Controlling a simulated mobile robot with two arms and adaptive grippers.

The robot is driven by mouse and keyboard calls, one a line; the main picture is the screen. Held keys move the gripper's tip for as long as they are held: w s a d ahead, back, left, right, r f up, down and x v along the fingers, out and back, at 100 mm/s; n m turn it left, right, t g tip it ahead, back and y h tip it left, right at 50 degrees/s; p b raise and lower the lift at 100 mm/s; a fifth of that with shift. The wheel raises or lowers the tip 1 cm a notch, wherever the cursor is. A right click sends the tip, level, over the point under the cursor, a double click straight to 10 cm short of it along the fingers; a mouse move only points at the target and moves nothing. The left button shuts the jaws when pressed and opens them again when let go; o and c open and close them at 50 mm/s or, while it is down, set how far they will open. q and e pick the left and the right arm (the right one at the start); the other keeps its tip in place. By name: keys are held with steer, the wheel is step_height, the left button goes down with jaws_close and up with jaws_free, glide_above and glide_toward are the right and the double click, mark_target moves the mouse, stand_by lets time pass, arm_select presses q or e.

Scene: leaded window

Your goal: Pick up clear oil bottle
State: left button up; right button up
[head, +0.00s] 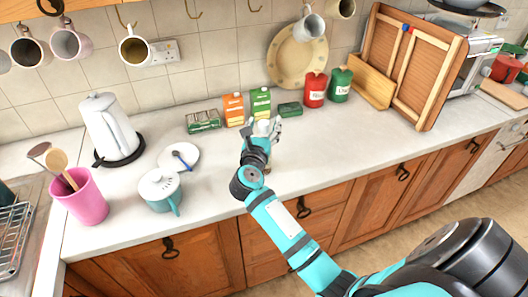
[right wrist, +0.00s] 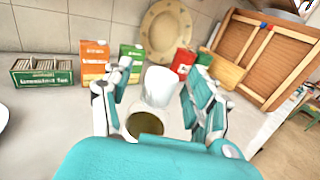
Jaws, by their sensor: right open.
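The clear oil bottle (right wrist: 146,122) shows in the right wrist view between the fingers, with dark olive oil low in it and a pale upper part. My right gripper (right wrist: 158,92) is open, with one finger on each side of the bottle. I cannot tell whether either finger touches it. In the head view my right gripper (head: 264,130) is over the counter in front of the cartons, and it and the arm hide most of the bottle. My left gripper is not in view.
Behind the gripper stand an orange carton (head: 233,109), a green carton (head: 260,103), a tea box (head: 203,121), a red canister (head: 314,90) and a green canister (head: 340,84). The counter to the right is clear.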

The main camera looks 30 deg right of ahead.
jaws_close()
stand_by(0.4)
steer(key=shift+r, duration=0.1)
